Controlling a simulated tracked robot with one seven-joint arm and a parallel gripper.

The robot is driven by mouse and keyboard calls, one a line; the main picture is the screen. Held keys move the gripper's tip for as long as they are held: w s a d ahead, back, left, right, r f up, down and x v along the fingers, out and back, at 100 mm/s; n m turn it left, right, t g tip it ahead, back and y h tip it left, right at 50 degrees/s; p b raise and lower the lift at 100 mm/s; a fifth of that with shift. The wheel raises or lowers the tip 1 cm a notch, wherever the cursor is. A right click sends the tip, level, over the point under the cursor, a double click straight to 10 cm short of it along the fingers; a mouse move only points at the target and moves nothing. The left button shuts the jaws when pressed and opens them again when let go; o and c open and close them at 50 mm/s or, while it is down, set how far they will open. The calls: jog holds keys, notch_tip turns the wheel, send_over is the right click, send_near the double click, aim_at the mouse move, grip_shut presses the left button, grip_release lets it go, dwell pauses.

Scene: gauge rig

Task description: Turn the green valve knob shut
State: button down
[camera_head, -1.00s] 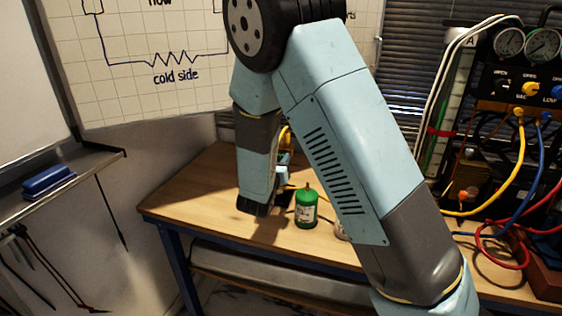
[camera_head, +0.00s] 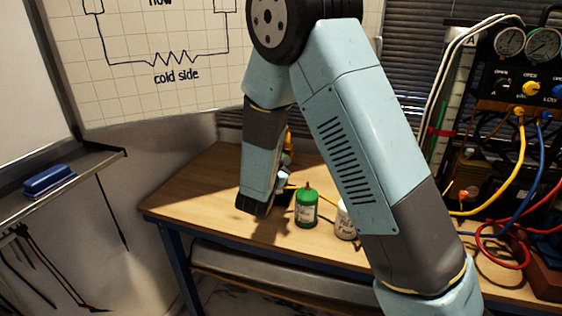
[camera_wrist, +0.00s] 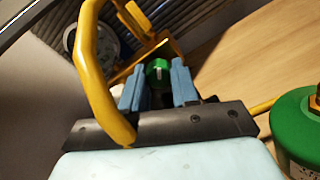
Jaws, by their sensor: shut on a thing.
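The green valve knob (camera_wrist: 157,71) shows in the wrist view with a pale mark on its face, in front of a yellow bracket. My gripper (camera_wrist: 159,84) has its two blue fingers on either side of the knob and is shut on it. In the head view my arm hides the knob, and only a small part of my gripper (camera_head: 283,181) shows low over the wooden table.
A green bottle (camera_head: 306,208) stands close to my gripper, with a white bottle (camera_head: 346,220) beside it. In the wrist view a thick yellow tube (camera_wrist: 92,75) arcs close on the left, before a round gauge (camera_wrist: 97,42). A hose-covered gauge panel (camera_head: 520,75) stands at right.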

jog(key=m, duration=1)
jog(key=shift+m, duration=0.5)
jog(key=c, duration=0.8)
grip_release()
jog(key=shift+c, duration=0.2)
jog(key=v, duration=1.3)
jog(key=shift+s+a, duration=0.15)
jog(key=shift+s, duration=0.15)
